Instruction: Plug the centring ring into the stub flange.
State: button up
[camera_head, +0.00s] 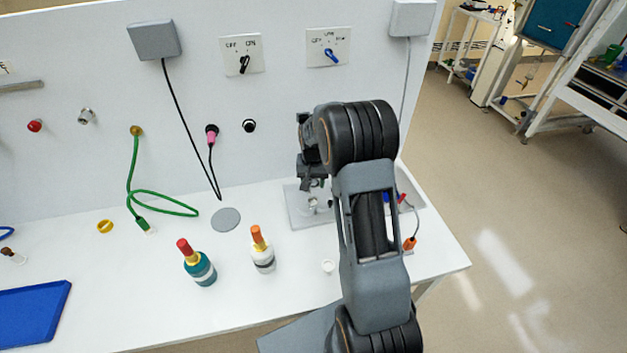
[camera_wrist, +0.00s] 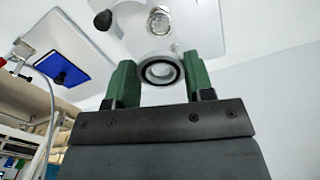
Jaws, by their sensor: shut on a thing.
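My gripper (camera_wrist: 161,63) has green fingers and is shut on the centring ring (camera_wrist: 161,82), a round dark-and-pale ring with an open middle between the fingertips in the wrist view. A shiny round metal piece, which looks like the stub flange (camera_wrist: 159,20), lies beyond the ring in the wrist view, apart from it in the picture. In the head view a small metal fitting (camera_head: 313,203) stands on a grey plate (camera_head: 297,212) below my wrist.
A blue tray (camera_head: 35,312) lies far left. A green cable (camera_head: 165,203) and a dark cable (camera_head: 186,125) hang from the back panel. A grey disc (camera_head: 226,220) lies flat.

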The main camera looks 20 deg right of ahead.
jog(key=b, duration=0.5)
send_over(313, 203)
jog(key=shift+f, duration=2.9)
jog(key=shift+f+b, duration=0.95)
jog(key=shift+f, duration=0.25)
jog(key=o, duration=1.1)
notch_tip(313, 203, up, 14)
jog(key=shift+f+b, duration=0.1)
jog(key=shift+b, duration=0.6)
jog(key=shift+d, duration=0.1)
